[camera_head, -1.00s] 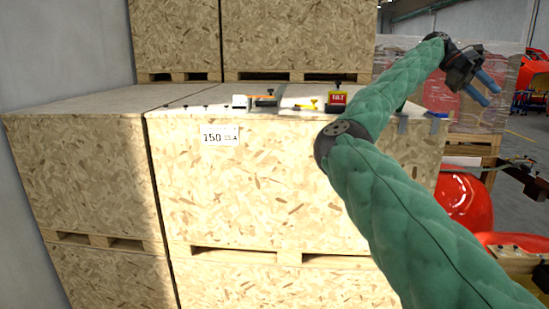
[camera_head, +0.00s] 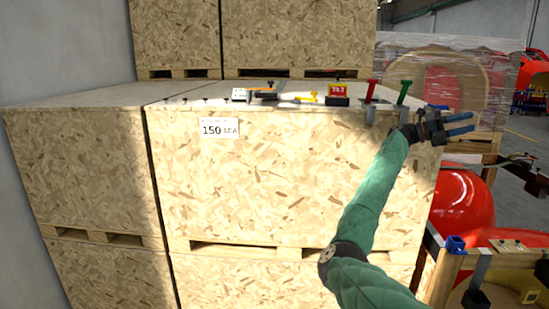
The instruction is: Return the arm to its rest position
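My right arm, in a green quilted sleeve, comes in from the bottom right of the head view and reaches up in front of the wooden crate (camera_head: 280,170). My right gripper (camera_head: 474,125) is at the crate's upper right corner, with its blue fingers pointing right. The two fingers stand apart with a gap between them, and nothing shows between them. My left gripper is out of view.
On the crate top lie a red and yellow box (camera_head: 338,92), an orange-handled tool (camera_head: 264,95), a red clamp (camera_head: 371,90) and a green clamp (camera_head: 404,92). Red nosecones (camera_head: 462,203) stand at the right. A wooden box (camera_head: 500,285) is at the lower right.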

